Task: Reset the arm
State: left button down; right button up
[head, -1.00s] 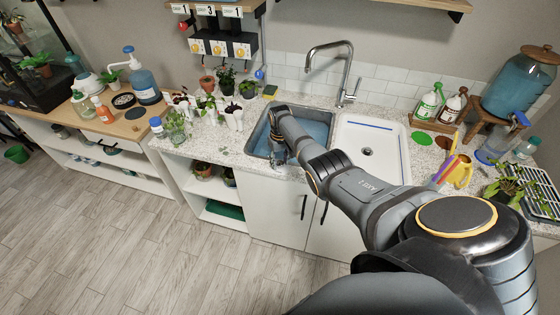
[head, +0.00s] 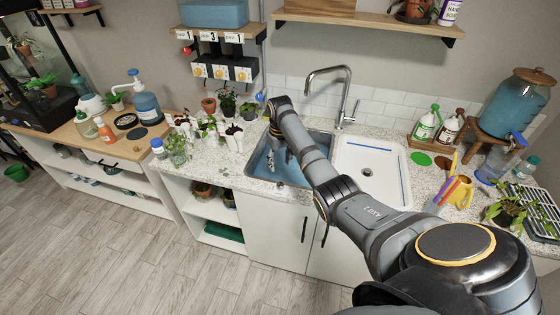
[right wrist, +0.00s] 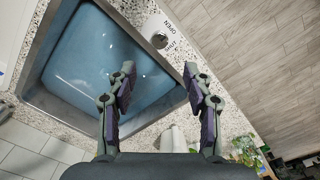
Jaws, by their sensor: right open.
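My right arm reaches across the counter in the head view, and its gripper (head: 273,158) points down at the left sink basin (head: 291,178), which holds blue water. The right wrist view shows that gripper (right wrist: 160,84) open, its two dark fingers spread with nothing between them. One finger is over the basin (right wrist: 92,70) in that view, the other over the speckled counter edge. My own wrist partly hides the fingers in the head view. My left gripper is in neither view.
A tall faucet (head: 345,97) stands behind the sink. A white basin (head: 371,170) is right of the blue water. Small potted plants (head: 229,100) crowd the counter left of the sink. A water dispenser (head: 517,103) and bottles (head: 426,124) stand to the right.

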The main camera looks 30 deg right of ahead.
jog(key=shift+r, duration=0.25)
dwell(0.3)
